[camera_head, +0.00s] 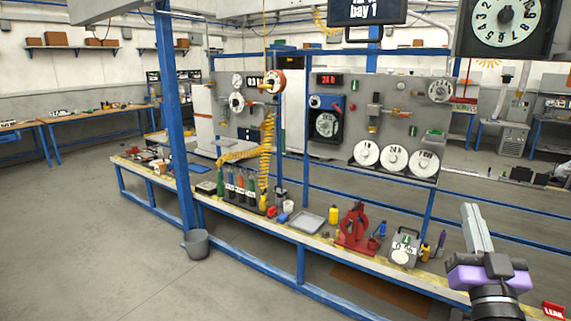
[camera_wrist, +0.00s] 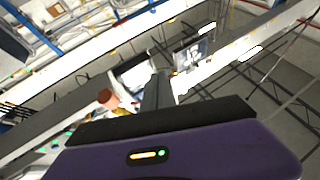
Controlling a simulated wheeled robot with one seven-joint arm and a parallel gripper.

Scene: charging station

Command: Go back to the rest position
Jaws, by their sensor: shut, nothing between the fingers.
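My gripper (camera_head: 474,228) is at the lower right of the head view, raised in front of the right end of the workbench. Its fingers point up and are together, with nothing between them. A purple band wraps my wrist just below the fingers. In the wrist view the closed fingers (camera_wrist: 158,92) stick out beyond the dark edge of the purple housing. They touch no object that I can see. The wrist view looks up toward ceiling beams and lights.
The long workbench (camera_head: 275,223) has blue legs and carries a red press (camera_head: 356,230), a grey gauge box (camera_head: 404,247), a tray (camera_head: 307,222) and bottles. Grey panels (camera_head: 375,120) stand behind it. A bucket (camera_head: 196,244) is on the floor by a blue post (camera_head: 176,130). The left floor is clear.

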